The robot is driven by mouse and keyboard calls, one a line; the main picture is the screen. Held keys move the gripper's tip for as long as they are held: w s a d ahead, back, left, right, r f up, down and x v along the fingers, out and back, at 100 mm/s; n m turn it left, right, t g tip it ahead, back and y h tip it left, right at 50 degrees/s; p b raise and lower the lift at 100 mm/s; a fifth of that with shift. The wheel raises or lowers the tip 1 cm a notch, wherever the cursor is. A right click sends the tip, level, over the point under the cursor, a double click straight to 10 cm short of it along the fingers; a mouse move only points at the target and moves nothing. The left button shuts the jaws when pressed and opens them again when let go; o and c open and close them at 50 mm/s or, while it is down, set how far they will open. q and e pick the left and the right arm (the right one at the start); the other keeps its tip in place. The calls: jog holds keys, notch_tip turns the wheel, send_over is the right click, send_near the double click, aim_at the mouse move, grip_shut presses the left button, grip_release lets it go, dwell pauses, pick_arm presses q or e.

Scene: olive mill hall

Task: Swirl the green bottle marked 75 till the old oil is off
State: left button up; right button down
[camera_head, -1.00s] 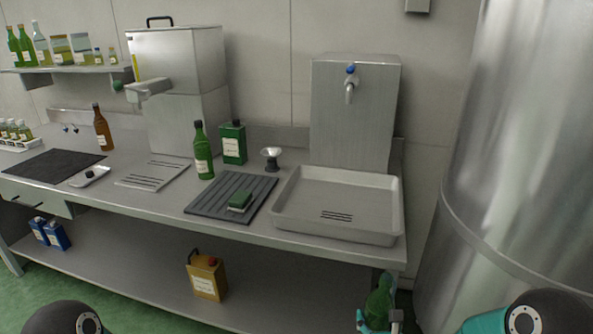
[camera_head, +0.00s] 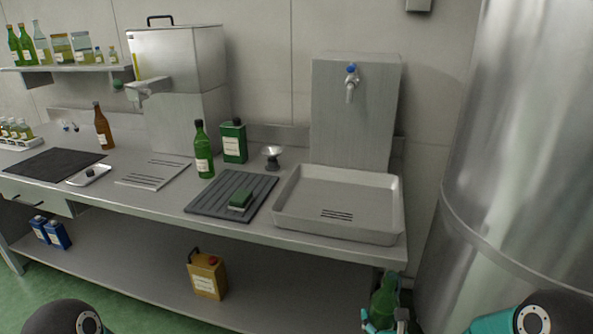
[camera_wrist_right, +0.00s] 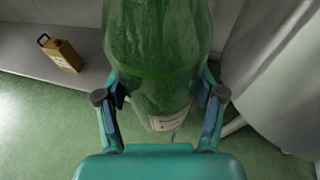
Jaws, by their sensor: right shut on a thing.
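A green glass bottle (camera_head: 384,301) is held in front of the bench's right end, below the sink tray. My right gripper (camera_head: 384,322) is shut around it. In the right wrist view the bottle (camera_wrist_right: 158,60) fills the middle between the fingers of my right gripper (camera_wrist_right: 160,103), with a pale label low on its side. I cannot read a number on the label. Drops or streaks show on the glass. Another green bottle (camera_head: 203,150) with a dark cap stands upright on the bench, left of the ribbed mat. My left gripper is not in view.
The sink tray (camera_head: 283,213) sits under a blue-handled tap (camera_head: 350,83). A dark ribbed mat (camera_head: 210,205) with a green sponge (camera_head: 240,199) lies left of it. A green tin (camera_head: 234,141) stands behind. A big steel tank (camera_head: 530,130) is close on the right.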

jog(key=a, duration=0.8)
jog(key=d, duration=0.7)
jog(key=shift+d+r, duration=0.1)
jog(key=shift+d, duration=0.3)
jog(key=shift+a+r, duration=0.1)
jog(key=shift+a, duration=0.3)
jog(key=shift+d, duration=0.2)
jog(key=shift+a, duration=0.1)
